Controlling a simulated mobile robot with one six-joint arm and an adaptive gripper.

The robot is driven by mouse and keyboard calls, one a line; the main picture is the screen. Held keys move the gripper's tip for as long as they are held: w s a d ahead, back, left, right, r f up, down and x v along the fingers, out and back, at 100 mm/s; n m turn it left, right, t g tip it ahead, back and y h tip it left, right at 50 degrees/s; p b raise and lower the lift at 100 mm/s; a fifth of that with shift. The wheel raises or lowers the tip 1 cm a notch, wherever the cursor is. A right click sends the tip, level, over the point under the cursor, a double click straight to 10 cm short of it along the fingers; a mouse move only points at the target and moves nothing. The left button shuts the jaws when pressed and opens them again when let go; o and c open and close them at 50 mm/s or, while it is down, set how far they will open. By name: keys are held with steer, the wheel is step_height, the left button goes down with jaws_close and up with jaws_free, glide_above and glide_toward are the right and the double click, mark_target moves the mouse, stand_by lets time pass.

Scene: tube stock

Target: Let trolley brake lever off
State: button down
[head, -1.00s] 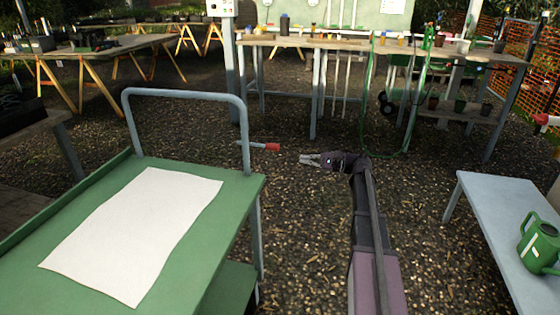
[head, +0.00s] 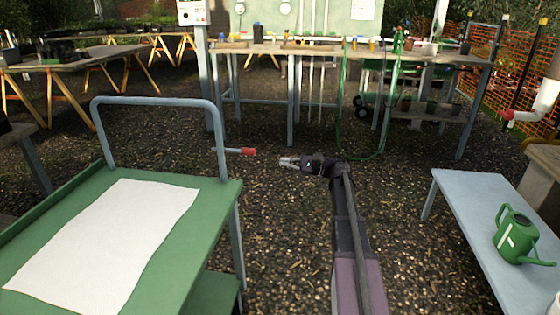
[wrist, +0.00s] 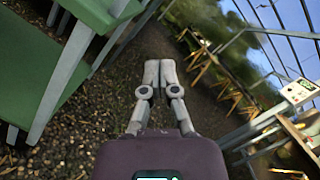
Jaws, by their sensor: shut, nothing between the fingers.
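The green trolley (head: 205,240) stands at the left in the head view, with a grey tube handle (head: 158,101) at its far end. The brake lever (head: 248,152) is a short grey rod with a red grip, sticking out to the right from the handle's right post. My gripper (head: 281,161) is just right of the red grip, pointing left at it, with a small gap in the picture. In the wrist view its fingers (wrist: 159,72) are together and empty. The lever cannot be made out in the wrist view. The trolley's green shelves (wrist: 92,12) show there at upper left.
A white sheet (head: 100,245) lies on the trolley top. A pale bench (head: 470,205) with a green watering can (head: 516,236) stands at the right. A potting bench (head: 300,47) with a hanging green hose is behind. Gravel floor between is clear.

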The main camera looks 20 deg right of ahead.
steer(key=p, duration=0.2)
glide_toward(232, 150)
steer(key=w+f, duration=0.3)
steer(key=w, duration=0.2)
steer(key=shift+s+a+r+p, duration=0.45)
steer(key=shift+s+r+p, duration=0.1)
steer(key=shift+s, duration=0.15)
steer(key=shift+s+a+r+p, duration=0.45)
steer(key=shift+s+r+p, duration=0.1)
steer(key=shift+s, duration=0.1)
steer(key=shift+a+r, duration=0.15)
steer(key=shift+a, duration=0.1)
